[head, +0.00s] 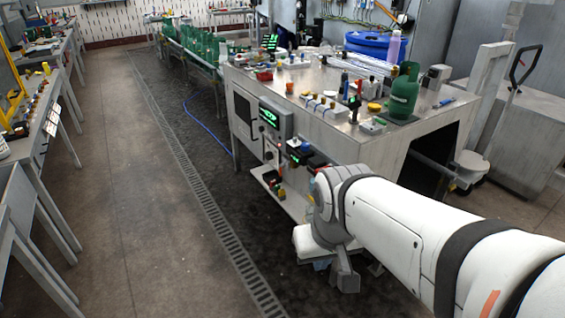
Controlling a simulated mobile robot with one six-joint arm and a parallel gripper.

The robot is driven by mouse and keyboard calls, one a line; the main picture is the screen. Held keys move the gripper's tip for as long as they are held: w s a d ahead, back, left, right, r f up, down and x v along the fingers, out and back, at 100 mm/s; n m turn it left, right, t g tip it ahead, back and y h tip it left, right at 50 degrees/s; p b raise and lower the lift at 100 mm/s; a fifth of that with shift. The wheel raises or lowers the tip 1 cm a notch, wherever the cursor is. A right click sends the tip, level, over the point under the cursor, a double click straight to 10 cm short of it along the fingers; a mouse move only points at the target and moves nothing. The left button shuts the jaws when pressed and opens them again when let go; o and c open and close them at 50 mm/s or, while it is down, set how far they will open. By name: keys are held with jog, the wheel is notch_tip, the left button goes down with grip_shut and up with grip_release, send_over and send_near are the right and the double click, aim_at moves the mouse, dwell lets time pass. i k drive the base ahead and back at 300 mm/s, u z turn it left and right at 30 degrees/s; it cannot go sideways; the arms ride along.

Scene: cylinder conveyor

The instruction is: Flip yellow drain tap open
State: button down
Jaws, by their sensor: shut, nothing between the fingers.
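I cannot make out the yellow drain tap for certain. Small coloured fittings (281,194) sit low on the front of the metal workbench (341,127), too small to tell apart. My white arm reaches in from the lower right and hides part of the bench's front. My gripper (346,276) is the grey end below the wrist, low in front of the bench. It appears shut and holds nothing that I can see. Its fingertips are hard to make out.
A green cylinder (403,95) and many small items stand on the workbench top. A lit green display (270,115) is on its front. Green cylinders (200,43) line a conveyor behind. A floor grate (204,186) and blue hose (204,124) lie left. The left aisle is clear.

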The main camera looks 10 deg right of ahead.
aim_at(308, 194)
jog(key=z, duration=0.05)
jog(key=i, duration=1)
jog(key=u, duration=0.05)
